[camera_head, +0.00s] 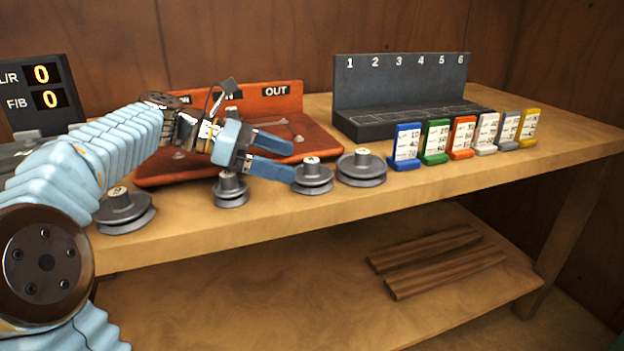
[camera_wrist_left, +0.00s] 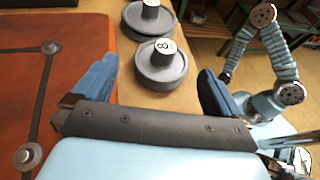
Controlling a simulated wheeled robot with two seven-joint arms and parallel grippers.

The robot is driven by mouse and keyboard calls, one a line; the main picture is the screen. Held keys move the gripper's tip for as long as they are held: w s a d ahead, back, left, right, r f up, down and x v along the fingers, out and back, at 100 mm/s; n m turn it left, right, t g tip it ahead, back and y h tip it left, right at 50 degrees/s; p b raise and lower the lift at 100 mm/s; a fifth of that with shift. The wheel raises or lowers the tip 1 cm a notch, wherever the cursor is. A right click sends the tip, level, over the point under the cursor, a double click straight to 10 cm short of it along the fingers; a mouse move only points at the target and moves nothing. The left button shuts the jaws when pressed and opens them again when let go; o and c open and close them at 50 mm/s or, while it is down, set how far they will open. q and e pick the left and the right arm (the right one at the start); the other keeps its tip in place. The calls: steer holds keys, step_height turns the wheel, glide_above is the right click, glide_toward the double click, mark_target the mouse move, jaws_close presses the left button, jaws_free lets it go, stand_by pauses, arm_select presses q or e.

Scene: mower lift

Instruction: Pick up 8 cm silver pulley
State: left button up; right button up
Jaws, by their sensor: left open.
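Several grey pulleys stand in a row along the front of the bench. The one marked 8 (camera_wrist_left: 160,66) is nearest ahead of my left gripper in the left wrist view; it appears to be the pulley (camera_head: 313,178) just beyond the fingertips in the head view. My left gripper (camera_head: 280,158) is open and empty, its fingers pointing right; the gap also shows in the left wrist view (camera_wrist_left: 155,85). The pulley is beyond the fingers, not between them. Part of my right arm shows in the left wrist view, but its jaws are not clear.
Other pulleys stand at the left (camera_head: 124,214), under my left wrist (camera_head: 230,192) and right of the 8 pulley (camera_head: 361,169). An orange-red board (camera_head: 165,176) lies behind. A numbered dark rack (camera_head: 400,85) and coloured cards (camera_head: 406,147) stand to the right.

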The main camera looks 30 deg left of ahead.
mark_target(310, 169)
arm_select(q)
steer(key=x, duration=0.6)
steer(key=shift+s+d, duration=0.15)
steer(key=shift+c, duration=0.5)
steer(key=c, duration=0.7)
